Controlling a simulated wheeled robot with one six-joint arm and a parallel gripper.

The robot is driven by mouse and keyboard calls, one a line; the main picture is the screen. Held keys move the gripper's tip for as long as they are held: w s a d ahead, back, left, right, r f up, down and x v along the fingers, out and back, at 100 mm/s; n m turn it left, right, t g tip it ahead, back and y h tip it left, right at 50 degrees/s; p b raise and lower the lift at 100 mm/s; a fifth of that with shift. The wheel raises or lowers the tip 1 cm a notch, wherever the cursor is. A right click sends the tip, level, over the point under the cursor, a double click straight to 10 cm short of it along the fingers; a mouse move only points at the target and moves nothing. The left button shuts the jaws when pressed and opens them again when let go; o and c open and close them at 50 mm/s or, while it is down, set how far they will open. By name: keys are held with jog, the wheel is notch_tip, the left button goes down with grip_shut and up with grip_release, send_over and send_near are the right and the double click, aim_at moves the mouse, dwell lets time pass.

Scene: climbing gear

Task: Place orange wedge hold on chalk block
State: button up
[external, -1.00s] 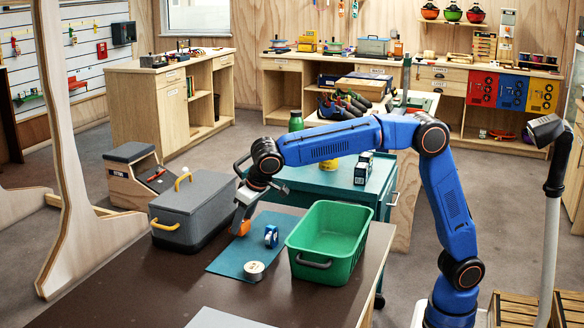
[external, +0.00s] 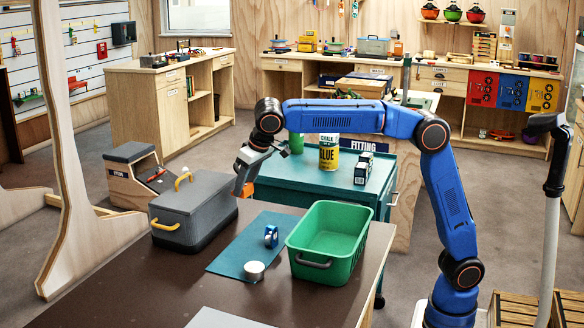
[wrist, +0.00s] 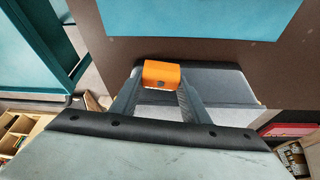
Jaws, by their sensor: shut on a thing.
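My gripper (external: 245,184) is shut on the orange wedge hold (external: 248,190) and holds it in the air beside the right end of the grey box, above the far edge of the table. In the wrist view the orange wedge hold (wrist: 161,73) sits between the two fingertips of my gripper (wrist: 160,84). A short white round piece (external: 254,270) is near the mat's front edge. I cannot tell for sure which of these is the chalk block.
A grey lidded box (external: 190,212) with yellow handles stands left of the mat. A green bin (external: 327,242) stands right of it. Behind is a teal cart (external: 300,172) with a yellow can (external: 329,153) and a small dark box (external: 363,170). The front of the dark table is mostly clear.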

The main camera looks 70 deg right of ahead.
jog(key=w+d+r+m, duration=0.1)
jog(key=d+r, duration=0.1)
jog(key=d, duration=0.5)
jog(key=d+r+m, duration=0.1)
jog(key=d+r, duration=0.2)
jog(key=d, duration=0.5)
notch_tip(320, 180, up, 11)
jog(key=m+g+h, duration=0.1)
jog(key=m+h, duration=0.2)
jog(key=m, duration=0.2)
send_over(329, 133)
jog(key=s, duration=0.1)
jog(key=shift+a+f, duration=0.2)
jog(key=shift+f, duration=2.05)
jog(key=shift+a+f, duration=0.15)
jog(key=shift+f, duration=2.05)
jog(key=shift+f, duration=0.15)
jog(key=o, duration=1.1)
jog(key=shift+c, duration=0.2)
jog(key=v, duration=1.2)
jog(key=shift+w+d+r, duration=0.2)
jog(key=shift+r, duration=0.1)
